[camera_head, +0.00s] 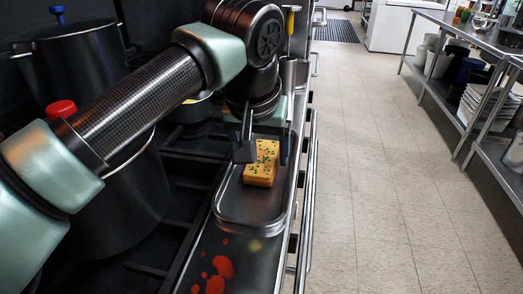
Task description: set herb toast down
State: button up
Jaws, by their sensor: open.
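The herb toast (261,168), a golden-brown slab with green flecks on top, lies on a metal tray (238,214) on the narrow steel ledge beside the stove. My gripper (264,155) is just above and around the toast's far end, with one dark finger at its left and one at its right. The fingers are spread and the gripper is open. The toast appears to rest on the tray floor. Its far end is partly hidden by the left finger.
A large black pot (118,195) stands on the stove at left, with another lidded pot (72,70) behind. Red sauce spots (221,268) mark the near ledge. The tiled floor (395,190) at right is clear, bordered by a steel table (478,40) with plates below.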

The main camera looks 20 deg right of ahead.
jog(key=p+v, duration=0.2)
jog(key=v, duration=1)
